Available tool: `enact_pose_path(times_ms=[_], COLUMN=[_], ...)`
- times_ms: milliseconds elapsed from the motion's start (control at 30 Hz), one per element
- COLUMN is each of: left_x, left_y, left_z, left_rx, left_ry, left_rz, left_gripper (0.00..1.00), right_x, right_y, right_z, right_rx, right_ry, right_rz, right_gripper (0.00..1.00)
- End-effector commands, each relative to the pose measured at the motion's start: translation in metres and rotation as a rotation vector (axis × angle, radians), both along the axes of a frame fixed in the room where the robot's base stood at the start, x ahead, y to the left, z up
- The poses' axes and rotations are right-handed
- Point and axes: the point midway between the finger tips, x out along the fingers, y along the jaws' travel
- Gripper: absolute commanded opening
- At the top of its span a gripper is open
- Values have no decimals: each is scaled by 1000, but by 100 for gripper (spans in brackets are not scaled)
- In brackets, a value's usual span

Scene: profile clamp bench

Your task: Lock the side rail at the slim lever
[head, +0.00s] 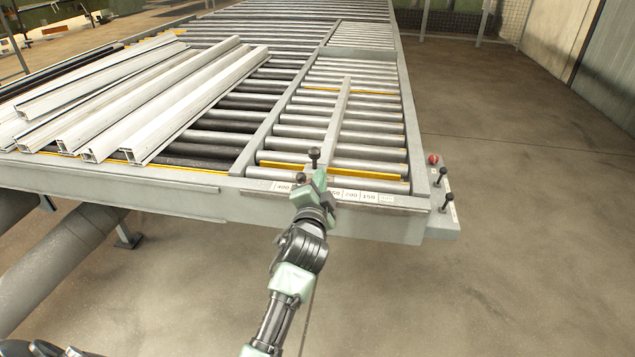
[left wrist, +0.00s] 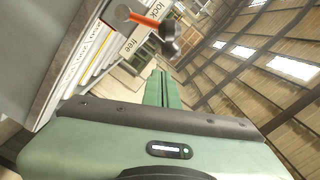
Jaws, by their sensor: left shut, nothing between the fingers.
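The side rail (head: 340,112) is a slim grey bar lying lengthwise over the rollers. A thin lever with a black knob (head: 314,154) stands at the table's front edge, just beyond my left gripper (head: 319,180). In the left wrist view, a lever with an orange stem (left wrist: 145,20) and dark ends shows beside a plate marked "lock" and "free" (left wrist: 138,40). I cannot tell which word it points to. My left gripper's green fingers (left wrist: 162,88) are shut and empty, apart from the lever in that view. The gripper hides part of the front edge. My right gripper is not in view.
Several white profiles (head: 150,100) lie on the rollers at left. A number scale (head: 350,194) runs along the front edge. At the right corner are a red knob (head: 433,159) and two more black-knobbed levers (head: 441,175). The floor (head: 530,230) at right is clear.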

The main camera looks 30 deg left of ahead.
Motion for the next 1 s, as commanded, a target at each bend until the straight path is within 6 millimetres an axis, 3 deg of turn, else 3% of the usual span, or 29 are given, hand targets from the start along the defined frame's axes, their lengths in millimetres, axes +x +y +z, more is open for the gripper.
enact_pose_path(times_ms=[267,500,633,1000], left_x=[-44,-81,-91,-94], left_y=[-15,-28,-32,-33], left_z=[-2,0,2,3], left_rx=[0,-2,-1,0], left_ry=[0,0,0,0], left_rz=[-1,-1,-2,-1], left_gripper=[0,0,0,0], right_x=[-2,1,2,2], right_y=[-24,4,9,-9], right_z=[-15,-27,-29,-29], right_rx=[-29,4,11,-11], right_ry=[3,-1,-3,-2], right_rz=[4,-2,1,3], right_gripper=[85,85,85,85])
